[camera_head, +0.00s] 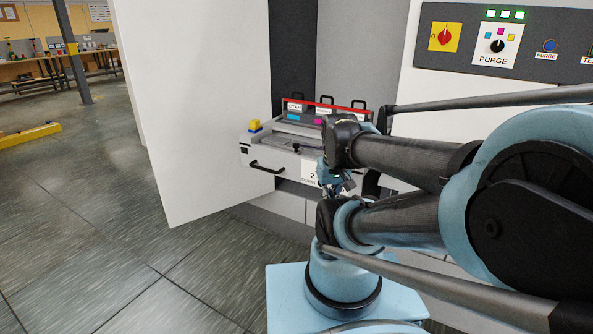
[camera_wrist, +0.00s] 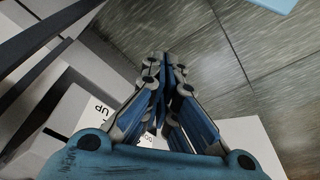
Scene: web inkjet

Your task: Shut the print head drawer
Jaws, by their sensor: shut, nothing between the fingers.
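The print head drawer (camera_head: 290,164) stands pulled out of the machine, its pale front facing left and toward me, with a black handle (camera_head: 267,168) on it. A numbered label (camera_head: 310,171) is at the front's right end. My gripper (camera_head: 334,188) is by the right end of the drawer front, partly hidden by my arm; I cannot tell whether it touches. In the wrist view my gripper (camera_wrist: 161,62) has its fingers together and empty, pointing toward the floor beyond a pale surface with printed lettering (camera_wrist: 100,108).
A large white door panel (camera_head: 190,110) stands open left of the drawer. Cartridges with black handles (camera_head: 295,106) and a red bar (camera_head: 340,105) sit above the drawer. A yellow knob (camera_head: 255,125) is at its left corner. A control panel (camera_head: 510,45) is at upper right. Floor (camera_head: 90,210) at left is clear.

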